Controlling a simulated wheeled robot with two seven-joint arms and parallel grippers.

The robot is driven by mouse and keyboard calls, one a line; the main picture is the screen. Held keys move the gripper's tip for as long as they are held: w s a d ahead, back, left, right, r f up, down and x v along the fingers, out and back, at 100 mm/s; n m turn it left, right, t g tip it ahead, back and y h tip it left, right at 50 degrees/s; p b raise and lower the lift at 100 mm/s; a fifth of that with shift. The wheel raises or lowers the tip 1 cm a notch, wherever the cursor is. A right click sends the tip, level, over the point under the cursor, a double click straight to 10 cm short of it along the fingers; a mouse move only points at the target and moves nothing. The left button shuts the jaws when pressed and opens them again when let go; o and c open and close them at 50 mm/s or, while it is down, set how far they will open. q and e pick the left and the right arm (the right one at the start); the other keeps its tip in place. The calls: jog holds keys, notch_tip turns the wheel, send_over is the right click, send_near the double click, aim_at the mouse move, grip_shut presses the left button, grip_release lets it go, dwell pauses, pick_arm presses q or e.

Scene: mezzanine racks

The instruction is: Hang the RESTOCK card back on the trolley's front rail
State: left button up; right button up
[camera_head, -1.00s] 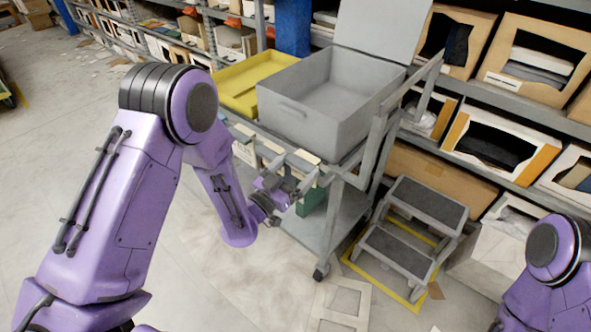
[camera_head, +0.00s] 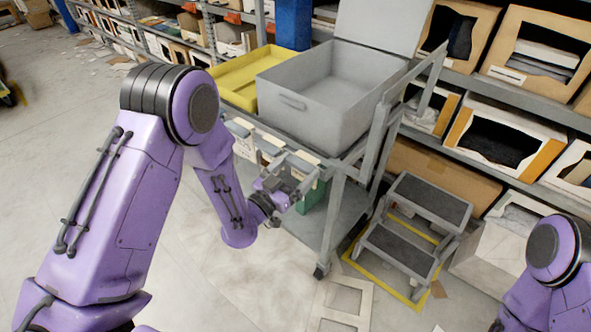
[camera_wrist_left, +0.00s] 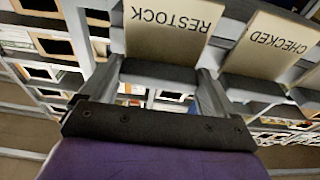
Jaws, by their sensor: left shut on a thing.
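In the left wrist view the RESTOCK card (camera_wrist_left: 172,32) is pale, with its lettering upside down. Its dark grey lower part (camera_wrist_left: 158,75) sits between the fingers of my left gripper (camera_wrist_left: 155,80), which is shut on it. The CHECKED card (camera_wrist_left: 270,46) is beside it on the right, with a similar grey part. In the head view my left gripper (camera_head: 284,192) is at the front of the grey trolley (camera_head: 333,215), close to its front rail and pale cards (camera_head: 270,147). I cannot tell whether RESTOCK touches the rail. My right gripper is out of view.
A grey bin (camera_head: 315,110) and a yellow tray (camera_head: 240,92) are on the trolley top. A grey step stool (camera_head: 420,215) stands right of it. Shelving with boxes (camera_head: 505,140) runs behind. Floor is open at the left.

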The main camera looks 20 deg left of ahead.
pick_arm(q)
jog(key=o, duration=1.1)
jog(key=shift+c, duration=0.2)
jog(key=shift+f, duration=0.1)
jog(key=b+v, duration=0.4)
jog(key=v, duration=0.6)
jog(key=shift+s, duration=0.25)
